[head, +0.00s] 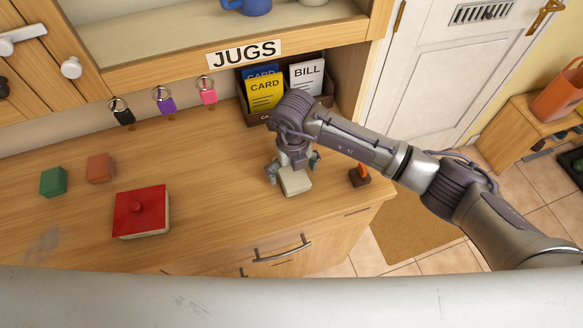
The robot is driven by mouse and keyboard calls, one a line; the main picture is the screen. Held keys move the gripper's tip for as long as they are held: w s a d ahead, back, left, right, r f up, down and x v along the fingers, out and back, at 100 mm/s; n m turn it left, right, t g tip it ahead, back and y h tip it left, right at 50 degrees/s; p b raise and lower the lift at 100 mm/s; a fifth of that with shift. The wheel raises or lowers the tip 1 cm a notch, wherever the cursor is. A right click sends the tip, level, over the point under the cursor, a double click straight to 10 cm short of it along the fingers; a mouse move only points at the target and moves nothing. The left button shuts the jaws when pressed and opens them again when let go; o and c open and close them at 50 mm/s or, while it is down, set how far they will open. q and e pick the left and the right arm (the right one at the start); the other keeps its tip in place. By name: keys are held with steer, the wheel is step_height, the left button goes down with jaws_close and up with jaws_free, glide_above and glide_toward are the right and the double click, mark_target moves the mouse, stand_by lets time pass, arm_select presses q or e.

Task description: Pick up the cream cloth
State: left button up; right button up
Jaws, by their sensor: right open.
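The cream cloth (296,182) looks like a small, folded, pale block lying on the wooden counter near its front right part. My right gripper (293,168) is over the cloth, pointing down, with its fingers spread to either side of it. The fingers are open; I cannot tell whether they touch the cloth. The gripper's body hides the cloth's back part. My left gripper is not in view.
A small dark brown and orange object (359,176) stands right of the cloth near the counter's edge. A holder with cards (265,92) is behind my gripper. The counter between is clear.

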mark_target(296, 173)
steer(key=shift+f, duration=0.45)
steer(key=shift+c, duration=0.3)
steer(key=c, duration=1.1)
steer(key=shift+r, duration=0.2)
steer(key=shift+c, duration=0.2)
steer(key=shift+r+b, duration=0.45)
steer(key=shift+r, duration=0.15)
steer(key=r, duration=0.1)
steer(key=r+b, duration=0.1)
steer(key=shift+d+r, duration=0.35)
steer(key=s+d+r+b, duration=0.3)
steer(key=d+r, duration=0.4)
steer(key=d, duration=0.3)
steer(key=shift+d, duration=0.3)
